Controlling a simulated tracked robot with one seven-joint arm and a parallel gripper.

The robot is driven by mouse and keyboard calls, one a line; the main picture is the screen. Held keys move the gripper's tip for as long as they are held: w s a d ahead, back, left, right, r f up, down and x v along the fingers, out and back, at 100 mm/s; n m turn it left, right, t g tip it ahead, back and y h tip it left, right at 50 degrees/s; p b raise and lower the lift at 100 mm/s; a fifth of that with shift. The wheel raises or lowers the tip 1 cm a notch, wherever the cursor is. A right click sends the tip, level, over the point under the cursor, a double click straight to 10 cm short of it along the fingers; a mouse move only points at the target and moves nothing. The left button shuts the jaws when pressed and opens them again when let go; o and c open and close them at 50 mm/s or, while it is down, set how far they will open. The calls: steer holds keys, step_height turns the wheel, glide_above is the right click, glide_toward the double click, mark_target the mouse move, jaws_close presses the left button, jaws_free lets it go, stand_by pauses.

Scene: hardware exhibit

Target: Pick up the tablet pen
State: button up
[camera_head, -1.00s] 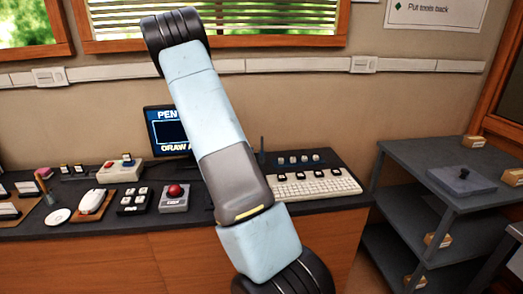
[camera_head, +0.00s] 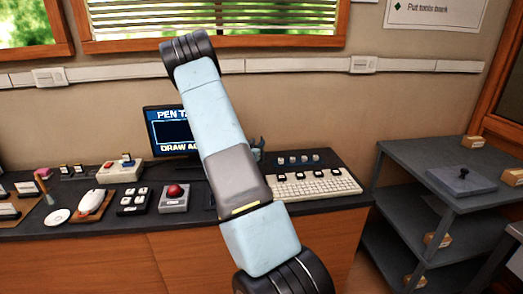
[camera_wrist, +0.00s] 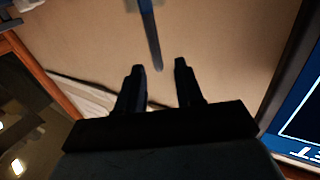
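The tablet pen (camera_wrist: 151,35) shows in the wrist view as a thin dark blue stick, coming in from the top edge and ending just beyond my fingertips. My gripper (camera_wrist: 160,67) is open. Its two dark fingers are apart, and the pen's end lies in line with the gap between them, not gripped. In the head view my arm covers most of that area. A small bluish part, probably of my wrist or gripper, shows at the arm's right edge, and I cannot make out the pen there.
A monitor (camera_head: 170,131) stands behind my arm and fills the right corner of the wrist view. A grey shelf (camera_head: 420,165) stands at right.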

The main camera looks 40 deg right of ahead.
steer(key=shift+x, duration=2.55)
steer(key=shift+s+f, duration=0.1)
steer(key=shift+f, duration=0.1)
steer(key=shift+c, duration=0.4)
jaws_close()
